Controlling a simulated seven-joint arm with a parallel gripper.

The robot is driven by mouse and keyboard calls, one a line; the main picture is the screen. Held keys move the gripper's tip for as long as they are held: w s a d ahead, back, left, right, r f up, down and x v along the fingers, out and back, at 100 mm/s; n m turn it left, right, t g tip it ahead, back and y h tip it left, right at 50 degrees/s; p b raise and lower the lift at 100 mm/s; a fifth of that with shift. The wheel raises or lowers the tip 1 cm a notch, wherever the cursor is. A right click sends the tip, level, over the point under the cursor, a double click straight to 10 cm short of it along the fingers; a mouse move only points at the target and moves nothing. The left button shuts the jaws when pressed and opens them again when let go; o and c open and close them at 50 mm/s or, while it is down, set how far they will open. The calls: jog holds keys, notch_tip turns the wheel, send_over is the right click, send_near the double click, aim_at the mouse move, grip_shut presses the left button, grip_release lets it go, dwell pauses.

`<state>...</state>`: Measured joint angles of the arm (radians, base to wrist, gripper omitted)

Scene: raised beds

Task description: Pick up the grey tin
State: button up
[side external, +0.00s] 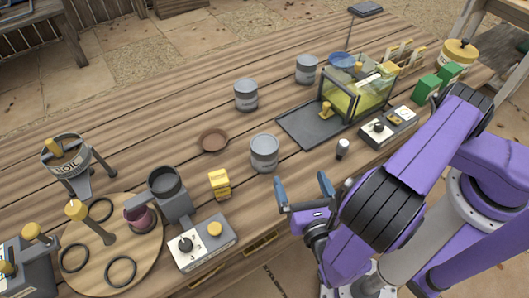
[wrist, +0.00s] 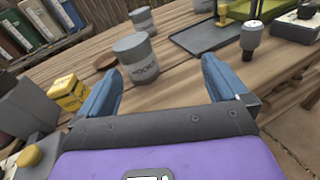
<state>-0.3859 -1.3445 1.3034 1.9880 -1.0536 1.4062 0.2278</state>
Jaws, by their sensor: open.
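Three grey tins with dark lettering stand upright on the wooden table. The nearest tin (side external: 264,153) is just beyond my gripper (side external: 303,187); in the wrist view this tin (wrist: 137,60) is ahead, between the lines of the fingers and nearer the left one. A second tin (side external: 246,95) stands farther back and also shows in the wrist view (wrist: 143,20). A third tin (side external: 307,69) is at the back, near the glass tank. My gripper's blue fingers (wrist: 160,72) are apart with nothing between them. They do not touch any tin.
A yellow block (side external: 219,184) and a brown dish (side external: 213,140) are left of the nearest tin. A grey switch box (side external: 207,248) stands at the front left.

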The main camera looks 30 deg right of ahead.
aim_at(272, 160)
jog(key=a+f+n+t+y, duration=0.1)
jog(key=s+a+f+n+y, duration=0.1)
jog(key=f+n, duration=0.1)
jog(key=shift+t+y, duration=0.3)
jog(key=shift+t, duration=0.1)
jog(key=shift+w+f, duration=0.1)
jog(key=shift+w, duration=0.05)
jog(key=w, duration=0.3)
jog(key=w+d, duration=0.1)
jog(key=w, duration=0.3)
jog(key=w+d, duration=0.1)
jog(key=w, duration=0.3)
jog(key=shift+w, duration=0.2)
jog(key=shift+w+d+r, duration=0.1)
jog(key=shift+w+r, duration=0.05)
jog(key=shift+w, duration=1.3)
jog(key=shift+w+r, duration=0.1)
jog(key=shift+w, duration=1.3)
jog(key=c, duration=1.1)
